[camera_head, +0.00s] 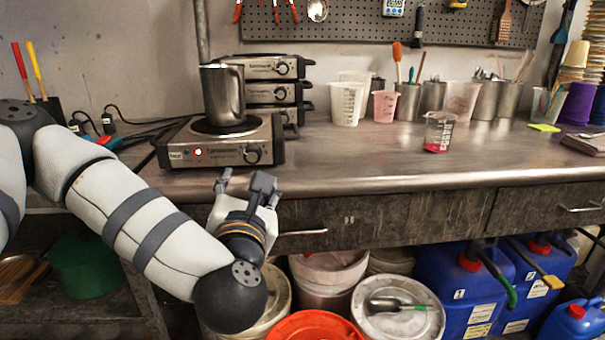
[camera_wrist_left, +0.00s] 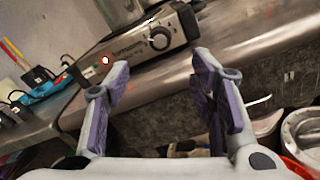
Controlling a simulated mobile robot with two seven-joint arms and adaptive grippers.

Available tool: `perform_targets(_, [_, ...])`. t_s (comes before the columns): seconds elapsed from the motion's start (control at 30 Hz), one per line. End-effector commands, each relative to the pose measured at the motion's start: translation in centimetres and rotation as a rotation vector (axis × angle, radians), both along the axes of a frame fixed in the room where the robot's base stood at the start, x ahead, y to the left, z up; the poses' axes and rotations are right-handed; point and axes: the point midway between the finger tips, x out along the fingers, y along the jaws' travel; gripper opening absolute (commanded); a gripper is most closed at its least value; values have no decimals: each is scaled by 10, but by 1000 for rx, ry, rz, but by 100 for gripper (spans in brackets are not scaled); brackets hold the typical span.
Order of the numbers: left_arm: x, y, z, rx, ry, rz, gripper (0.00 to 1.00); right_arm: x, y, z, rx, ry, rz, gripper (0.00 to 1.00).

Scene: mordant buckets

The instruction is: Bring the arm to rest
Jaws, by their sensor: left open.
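My left gripper (camera_head: 243,184) is in front of the counter's front edge, just below the hot plate. Its fingers are spread and empty in the left wrist view (camera_wrist_left: 162,85). The hot plate (camera_head: 218,152) stands on the counter with a red light lit, and its front panel with the knob shows in the left wrist view (camera_wrist_left: 140,45). A metal pitcher (camera_head: 222,95) stands upright on the burner. The gripper appears apart from both. My right gripper is in neither view.
The steel counter (camera_head: 350,165) has a bare stretch right of the hot plate. A beaker with red contents (camera_head: 439,132) stands farther right. Drawers (camera_head: 400,215) lie under the edge. Below are a lidded white bucket (camera_head: 398,308), an orange lid (camera_head: 316,328) and blue canisters (camera_head: 460,285).

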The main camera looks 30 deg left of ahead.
Motion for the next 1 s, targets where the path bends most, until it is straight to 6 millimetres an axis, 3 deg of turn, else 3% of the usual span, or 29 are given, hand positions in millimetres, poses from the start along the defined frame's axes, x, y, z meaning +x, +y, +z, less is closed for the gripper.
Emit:
perform_targets(0.07, [1,-3,-4,18,22,-14,50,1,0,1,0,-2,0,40])
perform_targets(0.13, [1,-20,-24,100,124,-88,50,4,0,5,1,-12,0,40])
perform_targets(0.17, [1,-31,-38,161,197,-141,50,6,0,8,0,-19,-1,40])
perform_targets(0.27, [-19,-78,-110,447,509,-408,50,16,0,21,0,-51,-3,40])
perform_targets(0.3, [-37,-95,-142,573,634,-535,50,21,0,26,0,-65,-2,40])
perform_targets(0.37, [-71,-115,-187,762,800,-736,50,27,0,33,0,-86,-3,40])
perform_targets(0.4, [-99,-125,-214,885,898,-878,50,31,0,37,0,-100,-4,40])
perform_targets(0.47, [-146,-133,-249,1065,1023,-1101,50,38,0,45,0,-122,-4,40])
perform_targets(0.5, [-181,-135,-269,1182,1089,-1260,50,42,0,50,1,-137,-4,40])
perform_targets(0.6, [-270,-127,-301,1443,1193,-1672,50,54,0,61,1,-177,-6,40])
perform_targets(0.7, [-346,-108,-311,1629,1201,-2055,50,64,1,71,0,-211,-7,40])
perform_targets(0.8, [-397,-89,-310,1726,1158,-2340,50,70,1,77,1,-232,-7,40])
perform_targets(0.83, [-407,-85,-309,-1702,-1117,2347,50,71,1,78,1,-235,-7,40])
perform_targets(0.9, [-421,-78,-308,-1646,-1043,2328,50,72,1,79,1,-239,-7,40])
perform_targets(1.0, [-428,-76,-308,-1620,-1013,2324,50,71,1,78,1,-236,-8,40])
